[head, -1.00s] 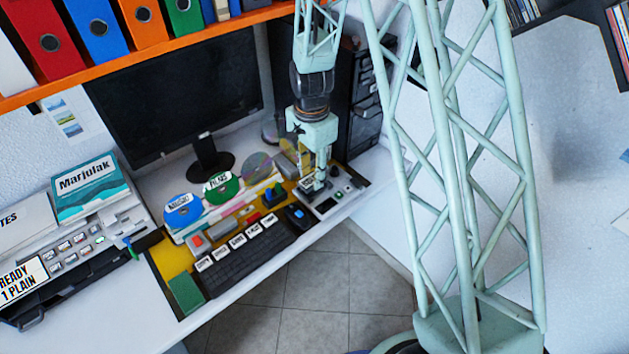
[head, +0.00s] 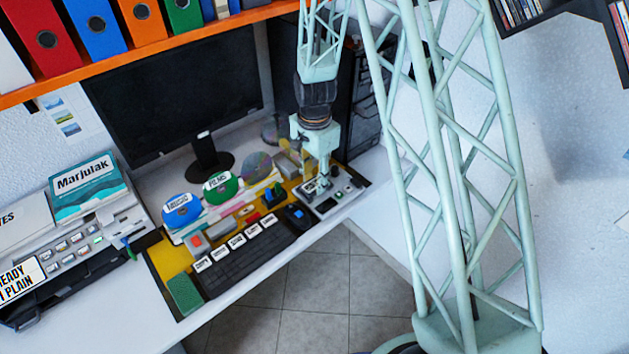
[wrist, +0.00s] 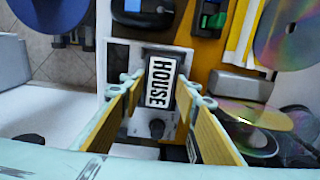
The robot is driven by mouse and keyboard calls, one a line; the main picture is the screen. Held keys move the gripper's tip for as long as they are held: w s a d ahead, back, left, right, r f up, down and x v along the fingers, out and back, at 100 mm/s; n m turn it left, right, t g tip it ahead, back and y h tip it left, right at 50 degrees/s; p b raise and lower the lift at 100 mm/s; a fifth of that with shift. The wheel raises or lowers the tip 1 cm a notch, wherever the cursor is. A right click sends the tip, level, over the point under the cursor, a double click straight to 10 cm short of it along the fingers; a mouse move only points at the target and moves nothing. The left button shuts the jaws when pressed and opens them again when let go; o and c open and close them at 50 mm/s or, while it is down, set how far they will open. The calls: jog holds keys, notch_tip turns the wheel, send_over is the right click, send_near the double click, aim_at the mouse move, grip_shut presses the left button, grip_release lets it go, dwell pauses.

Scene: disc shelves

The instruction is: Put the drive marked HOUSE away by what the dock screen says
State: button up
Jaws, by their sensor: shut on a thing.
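The drive marked HOUSE (wrist: 160,82) is a dark block with a white label, seen in the wrist view between the two fingers of my gripper (wrist: 160,90). My gripper is shut on it. Below the drive in the wrist view is the pale grey dock (wrist: 118,55). In the head view my gripper (head: 318,182) is low over the dock (head: 326,208) at the right end of the desk mat. I cannot tell whether the drive still touches the dock. The dock's screen text is not readable in these frames.
Disc stands with a blue disc (head: 182,211) and a green disc (head: 221,188) stand behind the keyboard. A black monitor (head: 175,95) and a black tower (head: 362,120) are behind. A printer (head: 85,250) is at left.

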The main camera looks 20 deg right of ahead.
aim_at(314, 184)
jog(key=shift+f, duration=0.15)
jog(key=o, duration=1)
jog(key=shift+r, duration=0.2)
notch_tip(314, 184, up, 12)
jog(key=p, duration=0.2)
dwell(0.8)
